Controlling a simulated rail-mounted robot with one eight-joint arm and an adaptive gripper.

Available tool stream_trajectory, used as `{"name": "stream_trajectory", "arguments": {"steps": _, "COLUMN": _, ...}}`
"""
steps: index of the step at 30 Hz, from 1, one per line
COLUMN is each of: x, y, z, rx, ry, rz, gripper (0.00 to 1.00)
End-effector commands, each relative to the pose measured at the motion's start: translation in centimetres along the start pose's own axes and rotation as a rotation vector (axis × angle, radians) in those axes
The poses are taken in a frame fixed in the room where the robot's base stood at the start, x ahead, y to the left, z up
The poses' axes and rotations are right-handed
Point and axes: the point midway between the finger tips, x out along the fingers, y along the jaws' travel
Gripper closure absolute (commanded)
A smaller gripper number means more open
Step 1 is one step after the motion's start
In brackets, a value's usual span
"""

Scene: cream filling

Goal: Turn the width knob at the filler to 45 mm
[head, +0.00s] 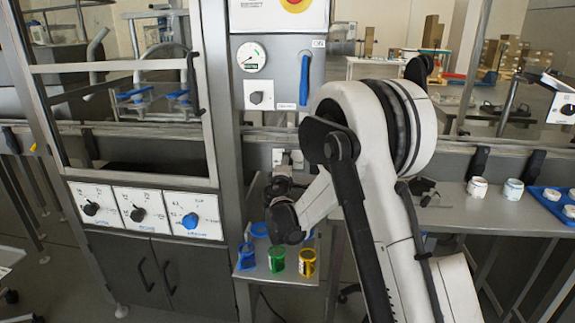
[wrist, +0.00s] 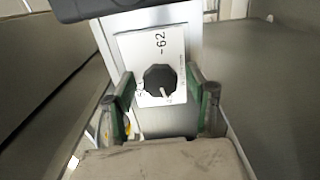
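A black faceted knob (wrist: 158,78) sits on a white plate (wrist: 150,47) in the wrist view. A sideways "-62" is printed above the knob, and its white pointer mark points down and slightly right; the other markings are partly hidden. My gripper (wrist: 160,74) is open, with one green-padded finger on each side of the knob and a visible gap to both sides. In the head view my gripper (head: 279,187) is at the grey column, just below a small white plate (head: 279,157). The knob itself cannot be made out there, and I cannot read its exact setting.
A panel (head: 148,210) with two black knobs and a blue knob (head: 190,221) is on the left. Blue, green and yellow cups stand on a low shelf (head: 262,274).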

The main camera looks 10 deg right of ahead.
Motion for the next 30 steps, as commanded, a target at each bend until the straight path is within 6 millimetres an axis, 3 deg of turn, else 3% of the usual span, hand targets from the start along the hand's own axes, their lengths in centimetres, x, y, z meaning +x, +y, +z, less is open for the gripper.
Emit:
{"name": "stream_trajectory", "arguments": {"steps": 8, "x": -0.6, "y": 0.0, "z": -0.1, "rx": 0.0, "ry": 0.001, "rz": 0.0, "gripper": 0.49}}
{"name": "stream_trajectory", "arguments": {"steps": 24, "x": -9.9, "y": 0.0, "z": 0.0, "rx": 0.0, "ry": 0.002, "rz": 0.0, "gripper": 0.49}}
{"name": "stream_trajectory", "arguments": {"steps": 30, "x": -11.7, "y": 0.0, "z": 0.0, "rx": 0.0, "ry": 0.001, "rz": 0.0, "gripper": 0.49}}
